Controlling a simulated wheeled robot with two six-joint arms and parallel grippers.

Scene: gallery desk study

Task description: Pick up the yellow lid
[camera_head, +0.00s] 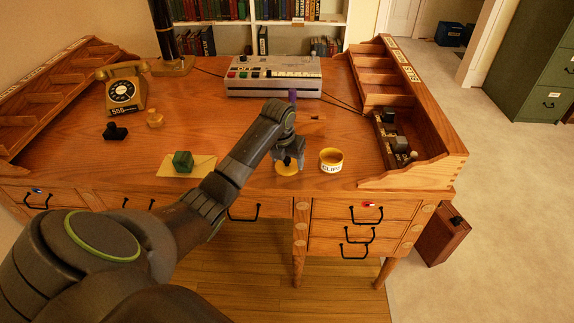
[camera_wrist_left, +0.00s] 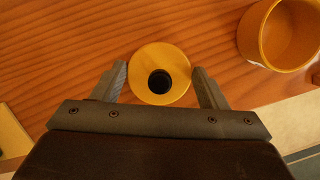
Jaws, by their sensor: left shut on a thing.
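The yellow lid (camera_head: 287,170) is a round disc under my left gripper (camera_head: 288,162), near the front edge of the desk. In the left wrist view the lid (camera_wrist_left: 142,63) shows whole, with a dark round knob (camera_wrist_left: 160,82) in its middle. My left gripper's fingers (camera_wrist_left: 160,70) stand on either side of the lid and are shut on it. I cannot tell whether the lid is clear of the wood. An open yellow pot (camera_head: 331,166) marked "CLIPS" stands just right of it. My right gripper is not in view.
A green block (camera_head: 183,161) sits on a cream envelope (camera_head: 200,167) to the left. A yellow telephone (camera_head: 124,92) and a dark stamp (camera_head: 115,131) stand farther left. A grey machine (camera_head: 273,77) is at the back. A wooden organiser (camera_head: 440,167) borders the right. The desk's middle is mostly clear.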

